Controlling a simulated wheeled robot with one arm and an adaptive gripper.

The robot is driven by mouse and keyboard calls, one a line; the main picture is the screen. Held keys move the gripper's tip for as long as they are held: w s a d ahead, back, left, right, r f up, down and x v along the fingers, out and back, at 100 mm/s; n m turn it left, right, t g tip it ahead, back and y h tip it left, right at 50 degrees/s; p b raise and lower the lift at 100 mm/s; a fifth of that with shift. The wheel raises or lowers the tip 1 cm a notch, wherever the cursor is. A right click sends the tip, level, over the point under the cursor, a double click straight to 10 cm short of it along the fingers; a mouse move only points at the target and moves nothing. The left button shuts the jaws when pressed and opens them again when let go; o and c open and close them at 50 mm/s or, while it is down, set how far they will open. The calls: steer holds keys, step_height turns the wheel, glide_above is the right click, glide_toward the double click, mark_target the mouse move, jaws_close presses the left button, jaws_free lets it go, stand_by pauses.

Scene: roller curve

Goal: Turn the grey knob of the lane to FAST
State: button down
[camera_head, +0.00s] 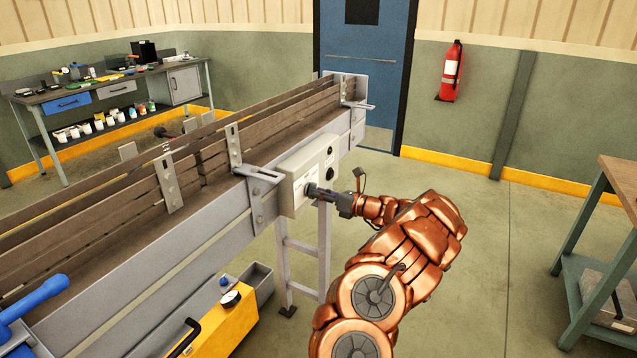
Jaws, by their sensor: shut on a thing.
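The lane (190,230) is a long grey conveyor with brown side rails, running from the lower left to the back middle. A pale control box (296,165) is fixed to its near side. The grey knob (311,188) is on the face of this box, low on its left part, mostly hidden by my gripper. My gripper (318,190) reaches in from the right at the end of my copper arm and is shut on the knob. The knob's marks and its setting are too small to read.
A black knob or button (329,175) sits beside the gripper on the box. A yellow case (215,325) with a gauge and a grey bin (255,285) are below the lane. A workbench (600,230) stands at right. The floor between is clear.

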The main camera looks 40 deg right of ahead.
steer(key=m+p, duration=0.3)
steer(key=m, duration=0.2)
steer(key=shift+p, duration=0.35)
stand_by(0.4)
steer(key=c, duration=1.1)
jaws_free()
steer(key=v, duration=1.2)
